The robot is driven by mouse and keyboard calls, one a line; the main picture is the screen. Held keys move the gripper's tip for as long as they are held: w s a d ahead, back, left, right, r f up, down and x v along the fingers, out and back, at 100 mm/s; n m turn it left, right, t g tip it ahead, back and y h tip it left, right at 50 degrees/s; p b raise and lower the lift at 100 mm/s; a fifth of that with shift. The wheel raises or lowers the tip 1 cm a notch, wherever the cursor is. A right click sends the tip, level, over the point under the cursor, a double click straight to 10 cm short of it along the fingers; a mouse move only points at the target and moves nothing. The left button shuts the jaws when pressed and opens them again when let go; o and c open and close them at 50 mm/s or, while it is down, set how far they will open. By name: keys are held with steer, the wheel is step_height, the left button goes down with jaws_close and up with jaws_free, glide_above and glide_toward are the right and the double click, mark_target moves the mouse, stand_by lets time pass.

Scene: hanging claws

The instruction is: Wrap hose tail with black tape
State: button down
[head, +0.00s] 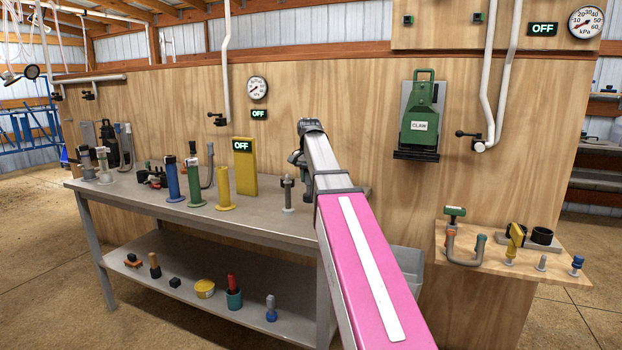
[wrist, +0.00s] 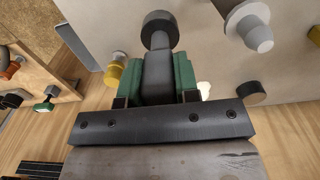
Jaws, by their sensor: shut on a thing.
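In the wrist view my gripper (wrist: 158,88) is shut on a dark grey post (wrist: 158,65) with a wide round end, one green finger on each side. I cannot tell whether this post is the hose tail. In the head view my arm reaches to the bench's right end; the fingers and held post are not clear there.
The metal bench (head: 140,194) holds a blue post (head: 172,183), a green post (head: 194,186) and a yellow post (head: 223,188). A grey post (head: 288,194) stands near my arm. A green CLAW unit (head: 419,118) hangs on the wall. The right shelf (head: 500,276) is crowded.

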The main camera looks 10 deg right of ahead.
steer(key=shift+w+a, duration=0.2)
steer(key=shift+a, duration=0.55)
steer(key=shift+w+a, duration=0.15)
steer(key=shift+a, duration=0.6)
steer(key=shift+w+a, duration=0.1)
steer(key=shift+a, duration=0.5)
stand_by(0.3)
steer(key=shift+d, duration=0.1)
steer(key=shift+s+d, duration=0.2)
steer(key=shift+d, duration=0.7)
steer(key=shift+s+d, duration=0.2)
steer(key=shift+d, duration=0.65)
